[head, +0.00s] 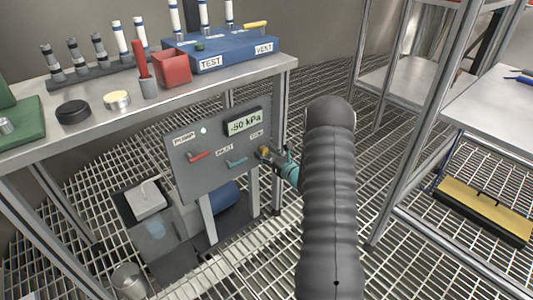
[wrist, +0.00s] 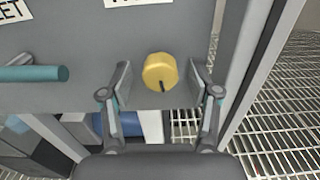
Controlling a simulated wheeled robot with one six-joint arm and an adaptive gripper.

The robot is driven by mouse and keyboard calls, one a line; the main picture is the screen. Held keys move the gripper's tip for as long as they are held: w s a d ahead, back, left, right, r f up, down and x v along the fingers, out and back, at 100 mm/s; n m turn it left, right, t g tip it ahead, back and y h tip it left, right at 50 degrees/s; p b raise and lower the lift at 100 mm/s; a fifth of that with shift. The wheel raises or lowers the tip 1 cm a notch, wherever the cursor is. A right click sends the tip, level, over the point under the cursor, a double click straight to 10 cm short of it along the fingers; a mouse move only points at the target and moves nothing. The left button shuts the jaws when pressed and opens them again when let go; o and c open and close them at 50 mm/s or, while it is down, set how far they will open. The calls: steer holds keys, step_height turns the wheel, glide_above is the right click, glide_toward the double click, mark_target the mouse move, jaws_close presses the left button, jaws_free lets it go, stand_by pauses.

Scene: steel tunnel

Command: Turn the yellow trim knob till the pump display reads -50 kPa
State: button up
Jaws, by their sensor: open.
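The yellow trim knob (wrist: 160,71) sits on the grey pump panel, with a dark pointer mark toward its lower edge. It also shows small at the panel's right side in the head view (head: 263,151). My gripper (wrist: 159,82) is open, one finger on each side of the knob, with a visible gap on both sides. In the head view my gripper (head: 274,157) is at the panel's right edge, partly hidden by my arm. The pump display (head: 244,121) appears to read -50 kPa; its digits are small.
The grey panel (head: 193,172) also carries a red lever (head: 198,155) and a teal lever (head: 237,162); the teal one shows left of my gripper in the wrist view (wrist: 34,73). A steel bench (head: 203,89) stands above, its leg close on the right.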

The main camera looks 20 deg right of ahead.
steer(key=shift+c, duration=0.3)
steer(key=c, duration=1.1)
steer(key=n+b, duration=0.1)
steer(key=b, duration=0.2)
steer(key=shift+f, duration=0.2)
steer(key=shift+r+n+b, duration=0.25)
steer(key=shift+n+b, duration=0.4)
steer(key=shift+n, duration=0.15)
steer(key=o, duration=1.2)
steer(key=shift+c, duration=0.2)
steer(key=shift+s, duration=0.1)
